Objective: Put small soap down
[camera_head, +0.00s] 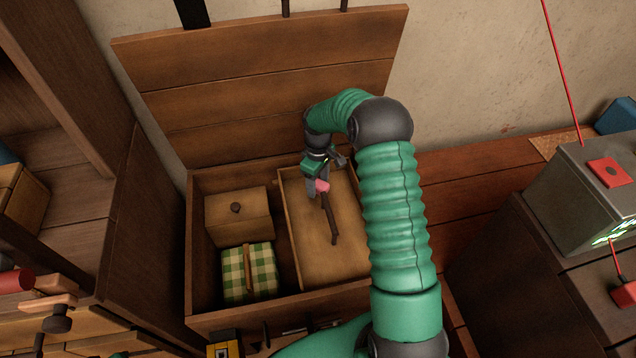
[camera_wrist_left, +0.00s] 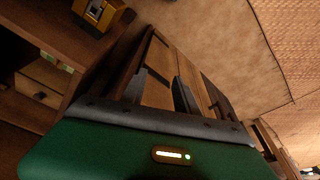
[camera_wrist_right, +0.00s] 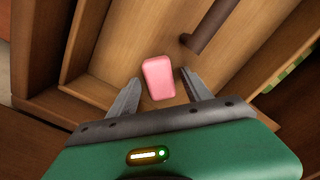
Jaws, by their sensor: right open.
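The small pink soap (camera_head: 322,186) is on the light wooden panel or tray (camera_head: 313,255) inside the open chest, near its back left part. In the right wrist view the soap (camera_wrist_right: 158,77) lies between the fingertips, with a narrow gap on each side. My right gripper (camera_head: 318,188) is open, pointing down over it. Whether the soap rests fully on the wood is hard to tell. My left gripper (camera_wrist_left: 160,75) shows in the left wrist view with its fingers apart and nothing between them; I cannot pick it out in the head view.
A dark bar-like handle (camera_head: 331,220) lies on the panel beside the soap. Left of it in the chest are a small wooden box (camera_head: 238,215) and a green checked bundle (camera_head: 236,274). The raised lid (camera_head: 260,85) stands behind. A grey box (camera_head: 585,205) is at the right.

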